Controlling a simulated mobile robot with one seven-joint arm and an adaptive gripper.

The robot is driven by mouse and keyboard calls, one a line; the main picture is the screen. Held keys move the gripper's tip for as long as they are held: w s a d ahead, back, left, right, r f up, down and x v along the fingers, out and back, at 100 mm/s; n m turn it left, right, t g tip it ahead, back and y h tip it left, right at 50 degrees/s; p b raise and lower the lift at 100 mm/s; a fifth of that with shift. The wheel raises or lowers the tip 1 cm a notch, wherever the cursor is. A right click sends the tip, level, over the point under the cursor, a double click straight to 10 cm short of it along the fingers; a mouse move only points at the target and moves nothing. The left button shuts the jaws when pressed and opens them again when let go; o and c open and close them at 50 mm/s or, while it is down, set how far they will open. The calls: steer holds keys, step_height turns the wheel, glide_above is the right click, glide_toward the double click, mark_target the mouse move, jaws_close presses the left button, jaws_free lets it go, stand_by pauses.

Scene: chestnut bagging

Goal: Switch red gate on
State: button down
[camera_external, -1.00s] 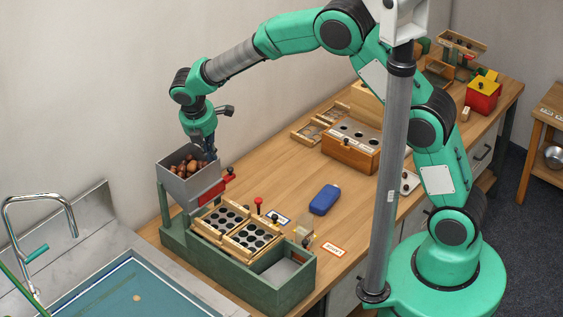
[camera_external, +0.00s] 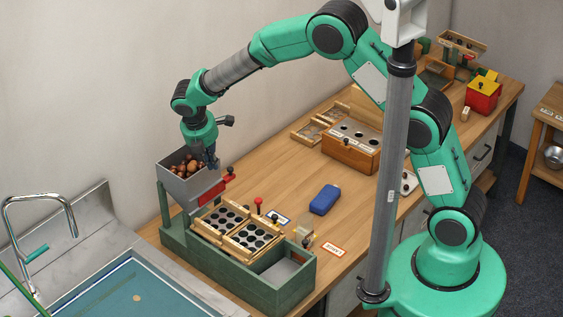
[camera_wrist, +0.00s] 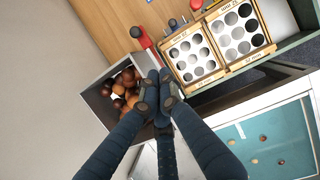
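The red gate (camera_external: 213,190) is a red bar on the front right side of the grey hopper (camera_external: 178,188), with a dark red knob at its upper end. In the wrist view the red gate (camera_wrist: 147,42) runs along the upper side of the hopper. The hopper holds several brown chestnuts (camera_wrist: 118,90). My gripper (camera_external: 211,164) points down at the right rim of the hopper, close above the red gate. In the wrist view the fingers of my gripper (camera_wrist: 158,90) are drawn together with nothing seen between them. I cannot tell whether they touch the hopper.
The green stand (camera_external: 270,291) carries two wooden trays with round holes (camera_external: 223,217). A red-topped knob (camera_external: 258,201) stands beside them. A blue case (camera_external: 325,199) lies on the bench, and a wooden box (camera_external: 350,155) stands behind it. A sink (camera_external: 110,292) is at the left.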

mark_target(227, 179)
steer(key=w+d+f, duration=0.1)
steer(key=f, duration=0.1)
steer(key=w+f, duration=0.1)
steer(key=f, duration=0.1)
steer(key=w+d+f, duration=0.1)
steer(key=f, duration=0.1)
steer(key=shift+w+d+f, duration=0.3)
steer(key=shift+d, duration=0.05)
steer(key=shift+w+d+f, duration=0.15)
steer(key=shift+w+d, duration=0.25)
steer(key=shift+w, duration=0.1)
